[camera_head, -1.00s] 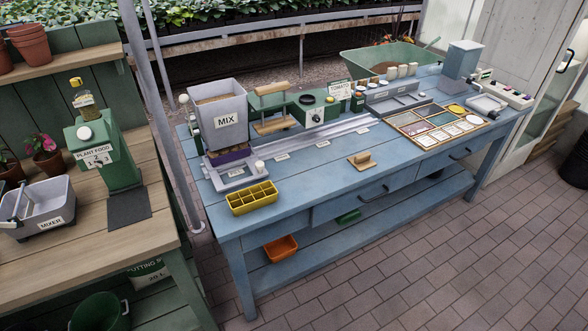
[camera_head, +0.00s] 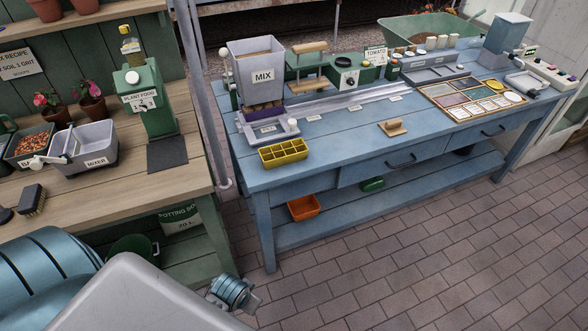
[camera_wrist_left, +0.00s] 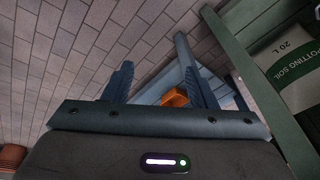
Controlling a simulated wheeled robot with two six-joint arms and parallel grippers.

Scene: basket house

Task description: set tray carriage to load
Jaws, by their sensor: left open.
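A pale grey platform with a white knob, seemingly the tray carriage (camera_head: 268,131), sits at the left end of a grey rail (camera_head: 345,106) on the blue bench. It is below the grey hopper marked MIX (camera_head: 258,75), with a purple part (camera_head: 262,113) between them. Small labels along the rail are too small to read. A yellow compartment tray (camera_head: 284,153) lies in front of the platform. My left gripper (camera_wrist_left: 156,60) is open and empty in the wrist view, above the floor. My left arm shows low in the head view. My right gripper is out of view.
A green-legged potting bench (camera_head: 110,196) stands left, with a grey mixer (camera_head: 90,148) and a plant food dispenser (camera_head: 143,105). An orange bin (camera_head: 303,207) is on the blue bench's lower shelf. The brick floor (camera_head: 420,260) in front is clear.

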